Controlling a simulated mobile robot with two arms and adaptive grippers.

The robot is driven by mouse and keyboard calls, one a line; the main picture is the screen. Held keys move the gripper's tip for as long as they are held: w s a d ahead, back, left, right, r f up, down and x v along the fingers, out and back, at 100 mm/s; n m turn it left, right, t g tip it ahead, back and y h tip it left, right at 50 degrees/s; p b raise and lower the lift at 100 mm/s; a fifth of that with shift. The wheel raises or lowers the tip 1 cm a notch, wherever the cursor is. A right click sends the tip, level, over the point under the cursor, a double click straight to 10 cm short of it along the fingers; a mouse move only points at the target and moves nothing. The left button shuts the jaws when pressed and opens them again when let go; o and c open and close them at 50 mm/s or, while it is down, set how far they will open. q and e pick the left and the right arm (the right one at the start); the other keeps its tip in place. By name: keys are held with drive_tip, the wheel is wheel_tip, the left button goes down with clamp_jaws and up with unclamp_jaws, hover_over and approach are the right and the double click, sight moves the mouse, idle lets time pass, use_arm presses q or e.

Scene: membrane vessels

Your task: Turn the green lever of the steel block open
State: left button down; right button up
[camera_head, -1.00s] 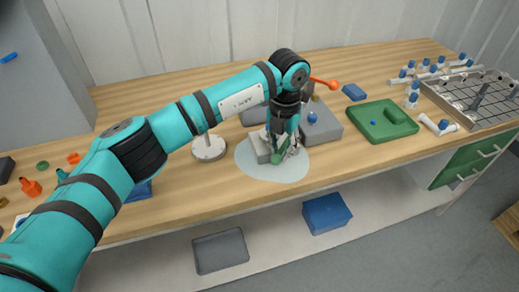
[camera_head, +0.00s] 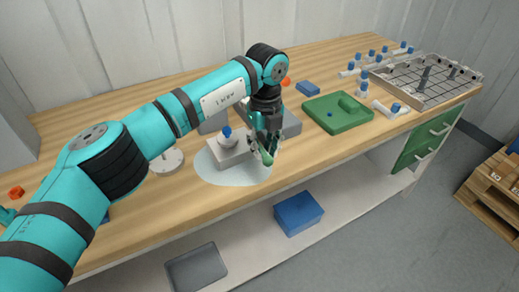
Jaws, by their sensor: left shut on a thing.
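The steel block (camera_head: 229,153) sits on a pale round mat (camera_head: 222,178) near the front of the wooden bench. A white vessel with a blue cap (camera_head: 227,132) stands upright on it. My left gripper (camera_head: 265,152) points down at the block's right side and is shut on the green lever (camera_head: 268,158). Only the lever's green end shows below the fingers; the rest and its pivot are hidden. My right gripper is not in view.
A grey device (camera_head: 291,122) stands close behind my gripper, with an orange knob (camera_head: 286,81) partly hidden by my arm. A green tray (camera_head: 338,115) and a wire rack (camera_head: 428,82) lie to the right. A white round base (camera_head: 168,161) stands left.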

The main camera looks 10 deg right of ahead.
use_arm(q)
drive_tip(key=shift+d+r, duration=0.1)
drive_tip(key=shift+d, duration=0.25)
drive_tip(key=c, duration=1.3)
unclamp_jaws()
drive_tip(key=shift+d, duration=0.1)
wheel_tip(320, 180, up, 12)
drive_tip(key=shift+f, duration=0.1)
